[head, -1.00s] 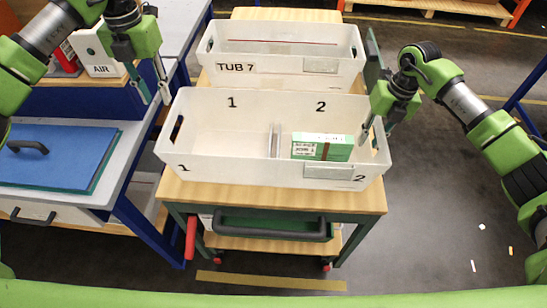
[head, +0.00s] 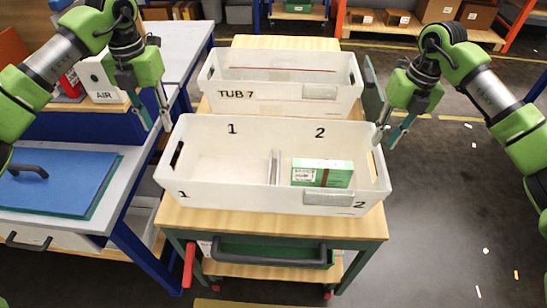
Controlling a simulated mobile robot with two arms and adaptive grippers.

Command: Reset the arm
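The near tub is marked 1 and 2 and has a thin divider (head: 274,168) inside. A green and white box (head: 322,173) lies in compartment 2, apart from both grippers.
A second white tub, TUB 7 (head: 276,91), stands behind on the same wooden-topped cart (head: 280,224). At left is a bench with a blue panel (head: 60,182) and an AIR box (head: 101,80). Open floor (head: 450,215) lies to the right.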

